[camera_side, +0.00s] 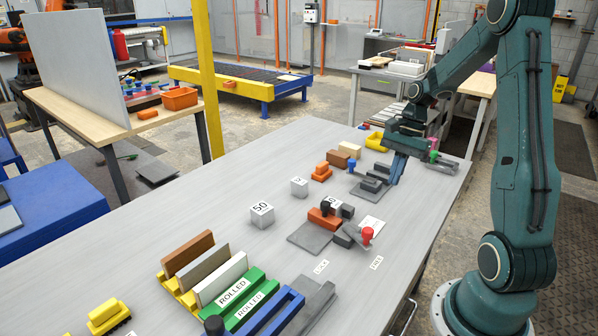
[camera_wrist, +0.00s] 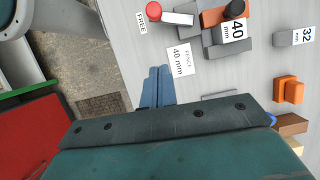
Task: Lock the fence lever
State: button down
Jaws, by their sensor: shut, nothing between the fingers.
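The fence lever is a short grey bar with a red knob (camera_side: 367,234), beside the orange fence block (camera_side: 322,218) on the grey table. In the wrist view the red knob (camera_wrist: 153,9) is at the top edge, next to the FREE label (camera_wrist: 141,22). The FREE label (camera_side: 376,263) and LOCK label (camera_side: 321,267) lie in front of the lever in the side view. My gripper (camera_side: 394,182) is shut and empty, behind and right of the lever and apart from it. Its blue fingers (camera_wrist: 157,72) show together in the wrist view.
A 40 mm fence card (camera_wrist: 179,62) lies between my fingers and the fence. A black knob (camera_wrist: 236,7) and 40 mm block (camera_wrist: 236,30) are at the fence. Grey blocks (camera_side: 372,183) stand close to my gripper. The white 50 block (camera_side: 262,215) stands left, with bare table around it.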

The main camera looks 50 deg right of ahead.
jog(key=shift+s+d+f+m, duration=0.15)
jog(key=shift+d+f+m, duration=0.15)
jog(key=shift+d+f, duration=0.15)
jog(key=shift+a, duration=0.1)
jog(key=x, duration=1)
jog(key=shift+a+f, duration=0.1)
jog(key=shift+f, duration=0.05)
jog(key=shift+a, duration=1.05)
jog(key=shift+a+r, duration=0.2)
jog(key=shift+a, duration=0.65)
